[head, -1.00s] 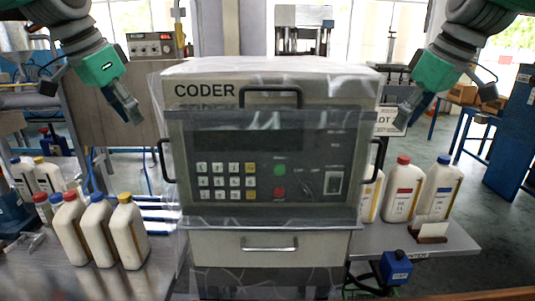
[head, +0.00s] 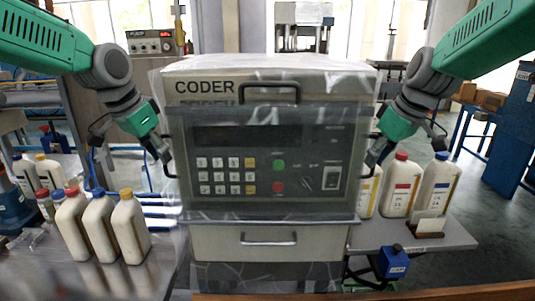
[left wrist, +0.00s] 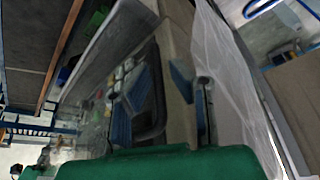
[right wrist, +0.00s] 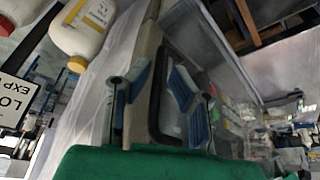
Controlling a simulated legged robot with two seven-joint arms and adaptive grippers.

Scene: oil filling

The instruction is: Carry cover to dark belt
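In the right wrist view the fingers (right wrist: 163,90) are also apart near the other handle (right wrist: 155,100). I cannot identify a dark belt for certain.
Several white bottles (head: 97,225) stand on the metal table at left. More bottles (head: 402,190) stand on the right-hand table with a card holder (head: 428,228). A blue box (head: 393,262) is below that table. Open floor (head: 495,240) lies at right.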

